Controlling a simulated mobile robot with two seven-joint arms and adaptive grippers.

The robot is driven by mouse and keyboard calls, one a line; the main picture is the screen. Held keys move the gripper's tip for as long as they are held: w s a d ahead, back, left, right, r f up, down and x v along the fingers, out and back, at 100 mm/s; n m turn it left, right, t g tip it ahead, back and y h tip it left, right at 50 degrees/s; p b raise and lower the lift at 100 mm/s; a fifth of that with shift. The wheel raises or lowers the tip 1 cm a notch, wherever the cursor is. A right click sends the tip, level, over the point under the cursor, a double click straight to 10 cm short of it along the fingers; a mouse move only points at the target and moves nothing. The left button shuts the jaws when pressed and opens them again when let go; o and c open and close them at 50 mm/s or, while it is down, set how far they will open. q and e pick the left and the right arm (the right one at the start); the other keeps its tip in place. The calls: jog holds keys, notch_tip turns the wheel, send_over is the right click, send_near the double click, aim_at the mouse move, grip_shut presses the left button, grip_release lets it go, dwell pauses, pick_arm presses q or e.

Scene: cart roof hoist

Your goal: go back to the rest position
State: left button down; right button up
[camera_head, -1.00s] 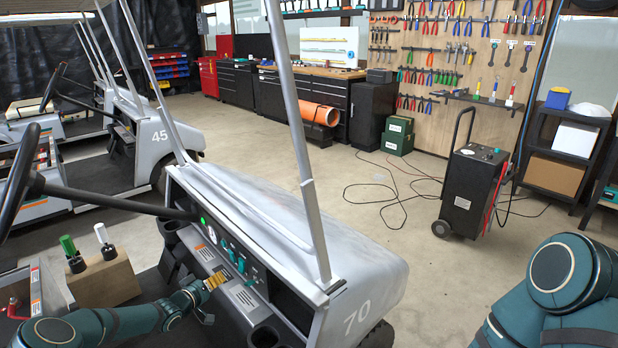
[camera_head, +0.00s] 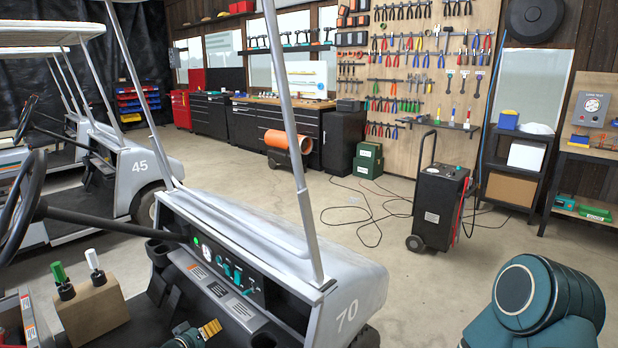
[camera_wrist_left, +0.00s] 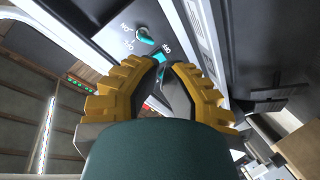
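My left gripper (camera_head: 210,328) has yellow ridged fingers and shows at the bottom of the head view, in front of the dashboard of the grey cart marked 70 (camera_head: 262,232). In the left wrist view its two fingers (camera_wrist_left: 163,68) lean together with their tips nearly meeting, and I see nothing held between them. The dashboard's teal switches (camera_head: 230,270) are apart from the gripper in the head view. A teal knob (camera_wrist_left: 145,36) shows beyond the fingertips in the wrist view. My right arm shows at the lower right, but its gripper is out of view.
A wooden block (camera_head: 92,312) holds a green-handled and a white-handled tool at the lower left. The steering wheel (camera_head: 22,205) and roof posts stand near my left arm. A black wheeled unit (camera_head: 438,205) with loose cables stands on the open floor beyond the cart.

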pick_arm(q)
jog(key=s+d+f+m+g, duration=0.1)
jog(key=s+d+f+g, duration=0.15)
jog(key=s+d, duration=0.45)
jog(key=s+d+f+g, duration=0.1)
jog(key=s+d+g, duration=0.3)
jog(key=d, duration=0.5)
jog(key=s+d+m+g+y, duration=0.1)
jog(key=s+g, duration=0.4)
jog(key=s, duration=2)
jog(key=shift+s+d+f+m+y, duration=0.25)
jog(key=shift+d+f+y, duration=0.2)
jog(key=shift+d+y, duration=0.3)
jog(key=shift+w, duration=0.15)
